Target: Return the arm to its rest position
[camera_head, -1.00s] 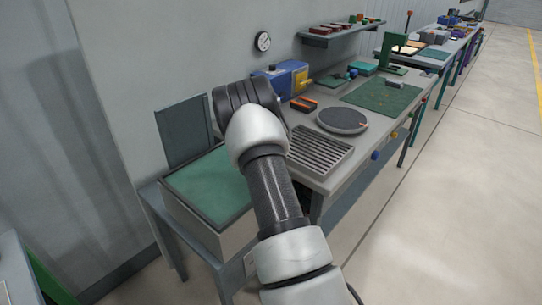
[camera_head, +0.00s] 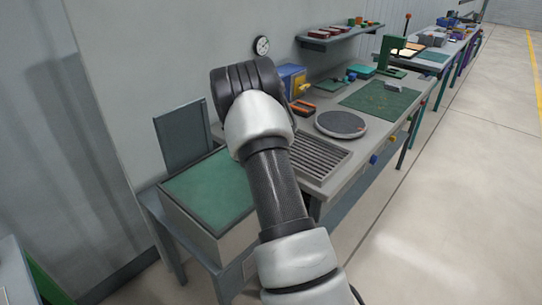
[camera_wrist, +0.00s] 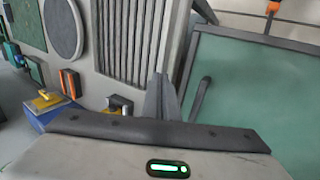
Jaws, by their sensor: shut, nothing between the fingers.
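My arm (camera_head: 275,190) reaches up the middle of the head view, over the near end of the workbench. Its far end bends away, and my gripper is hidden behind it there. In the wrist view my gripper (camera_wrist: 160,88) shows as grey fingers set close together, shut and empty. Beyond the fingers are the slotted grate (camera_wrist: 125,35) and the green-topped box (camera_wrist: 255,85). A dark curved piece (camera_wrist: 200,98) shows beside the fingers; I cannot tell what it belongs to.
The workbench also holds a round grey disc (camera_head: 341,123), a green mat (camera_head: 375,100) and a blue and yellow box (camera_head: 292,78). An upright grey panel (camera_head: 182,135) stands behind the green-topped box (camera_head: 212,188). A clock (camera_head: 262,46) hangs on the wall. The floor at right is clear.

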